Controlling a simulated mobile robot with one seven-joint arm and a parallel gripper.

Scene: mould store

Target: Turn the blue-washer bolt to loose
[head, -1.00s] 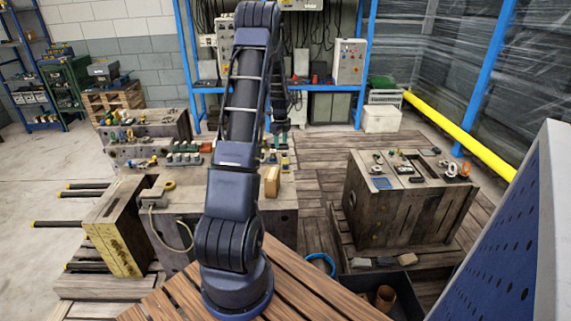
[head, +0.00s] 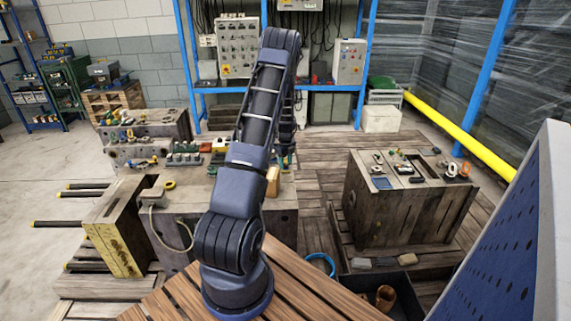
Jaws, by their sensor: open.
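My gripper (head: 286,160) is small and dark at the far end of my arm, low over the right end of the big mould block (head: 225,200). My forearm partly hides it. It is open, and I see nothing held in it. I cannot make out the blue-washer bolt; the small fittings on the blocks are too small to tell apart, and my arm covers part of the block top.
A second mould block (head: 408,203) with small parts on top stands right. A perforated blue panel (head: 505,250) is close at right. Planked floor lies between the blocks.

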